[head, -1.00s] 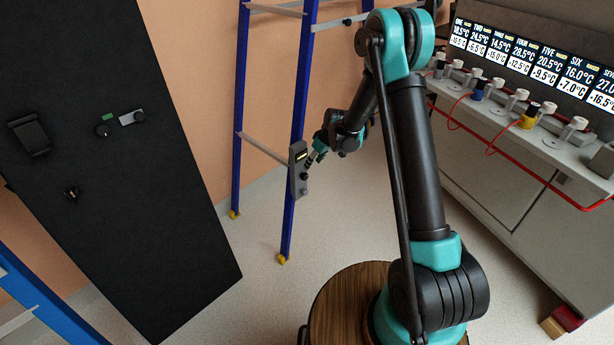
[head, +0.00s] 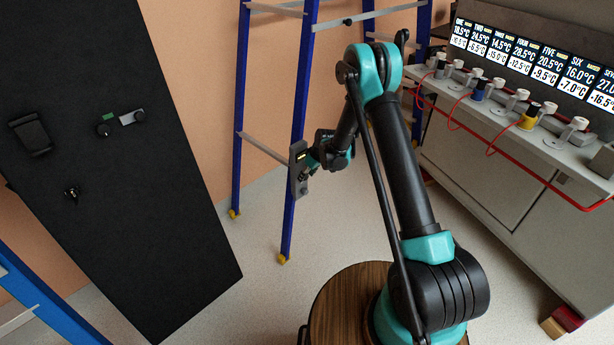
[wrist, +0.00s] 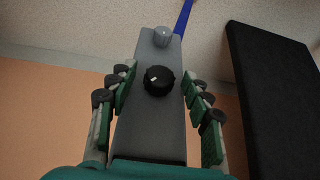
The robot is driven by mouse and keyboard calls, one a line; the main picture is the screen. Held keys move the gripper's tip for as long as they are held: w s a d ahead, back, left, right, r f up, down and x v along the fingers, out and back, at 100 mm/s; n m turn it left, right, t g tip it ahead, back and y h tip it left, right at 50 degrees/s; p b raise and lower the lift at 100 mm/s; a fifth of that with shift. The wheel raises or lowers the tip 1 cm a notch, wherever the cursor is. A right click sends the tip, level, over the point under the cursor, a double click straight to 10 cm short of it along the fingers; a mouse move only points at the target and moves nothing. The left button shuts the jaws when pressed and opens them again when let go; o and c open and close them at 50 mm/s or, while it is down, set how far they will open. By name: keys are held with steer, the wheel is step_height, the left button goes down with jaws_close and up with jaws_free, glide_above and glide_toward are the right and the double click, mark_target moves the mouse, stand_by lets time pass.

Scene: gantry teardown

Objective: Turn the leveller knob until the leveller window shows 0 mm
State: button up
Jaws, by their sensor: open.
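The leveller is a grey plate on the blue ladder leg in the head view, with a small lit window (head: 301,155) near its top. The window is too small to read. In the wrist view the black leveller knob (wrist: 158,80) with a white mark sits on the grey plate (wrist: 150,130). My gripper (wrist: 158,88) is open, with one green-padded finger on each side of the knob, apart from it. In the head view my gripper (head: 309,168) is close in front of the plate and hides the knob. The window is not visible in the wrist view.
A grey round peg (wrist: 163,37) stands on the plate beyond the knob. A black panel (head: 110,190) with a knob and latch leans at left.

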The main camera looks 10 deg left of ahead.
steer(key=shift+c, duration=0.6)
jaws_close()
steer(key=g+y, duration=0.2)
steer(key=m+g+y, duration=0.1)
steer(key=g, duration=0.1)
steer(key=shift+w+d+f, duration=0.15)
steer(key=shift+w+d, duration=0.15)
steer(key=shift+w, duration=0.1)
steer(key=shift+w+d+f+m+g+y, duration=0.15)
steer(key=shift+m+g+y, duration=0.3)
steer(key=shift+g+y, duration=0.75)
steer(key=shift+w+f+m+g+y, duration=0.15)
steer(key=shift+m+g+y, duration=0.3)
steer(key=shift+g+y, duration=0.75)
steer(key=shift+s, duration=0.1)
steer(key=shift+y, duration=0.3)
